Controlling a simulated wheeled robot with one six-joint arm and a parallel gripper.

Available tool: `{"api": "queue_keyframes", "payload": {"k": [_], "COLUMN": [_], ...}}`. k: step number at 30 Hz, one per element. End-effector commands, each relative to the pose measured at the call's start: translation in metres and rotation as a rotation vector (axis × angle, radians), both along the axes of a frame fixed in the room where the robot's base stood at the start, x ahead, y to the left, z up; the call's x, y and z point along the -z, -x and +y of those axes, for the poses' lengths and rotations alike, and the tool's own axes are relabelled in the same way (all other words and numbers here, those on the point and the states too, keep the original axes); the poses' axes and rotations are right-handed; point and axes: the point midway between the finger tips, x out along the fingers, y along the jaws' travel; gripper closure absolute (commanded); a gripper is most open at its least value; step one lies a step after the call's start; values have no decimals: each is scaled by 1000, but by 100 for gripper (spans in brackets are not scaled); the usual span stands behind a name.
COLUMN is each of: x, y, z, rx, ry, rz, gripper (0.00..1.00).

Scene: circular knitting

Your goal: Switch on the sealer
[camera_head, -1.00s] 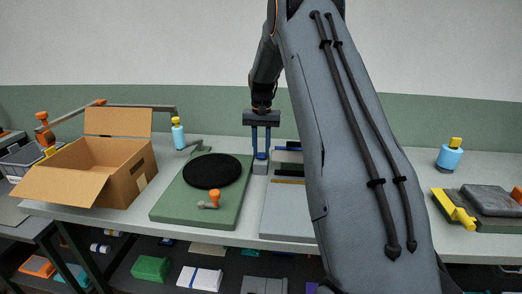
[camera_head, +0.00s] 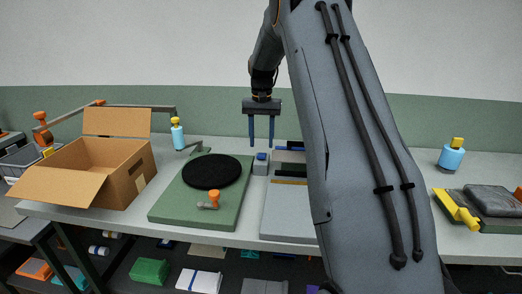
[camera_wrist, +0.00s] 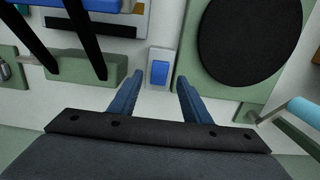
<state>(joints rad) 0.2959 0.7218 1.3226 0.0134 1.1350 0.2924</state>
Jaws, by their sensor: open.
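A small grey switch box with a blue rocker (camera_head: 261,157) stands on the table between the green board and the grey flat machine, which looks like the sealer (camera_head: 288,208). My arm hides the machine's right part. The blue rocker also shows in the wrist view (camera_wrist: 160,72). Which way the rocker is tipped cannot be told. My gripper (camera_head: 261,141) is open and empty, its two blue fingers pointing down just above and behind the box. In the wrist view my gripper's fingers (camera_wrist: 160,82) stand apart either side of the rocker's line.
The green board (camera_head: 168,205) with a black round pad (camera_head: 211,171) and an orange-knobbed handle (camera_head: 213,197) lies to the left. An open cardboard box (camera_head: 122,178) stands further left. At right are a yellow-handled tool (camera_head: 459,210) and another bottle (camera_head: 451,157).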

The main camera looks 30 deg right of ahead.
Motion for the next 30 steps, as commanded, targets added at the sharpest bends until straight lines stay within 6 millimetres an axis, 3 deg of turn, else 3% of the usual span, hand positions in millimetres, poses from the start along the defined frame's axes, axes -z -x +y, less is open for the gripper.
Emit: {"api": "queue_keyframes", "payload": {"k": [9,27,30], "x": [-35,-37,-40], "y": [-1,-1,8], "z": [-1,-1,11], "rx": [0,1,-25], "ry": [0,0,2], "rz": [0,2,-6], "gripper": [56,56,56]}}
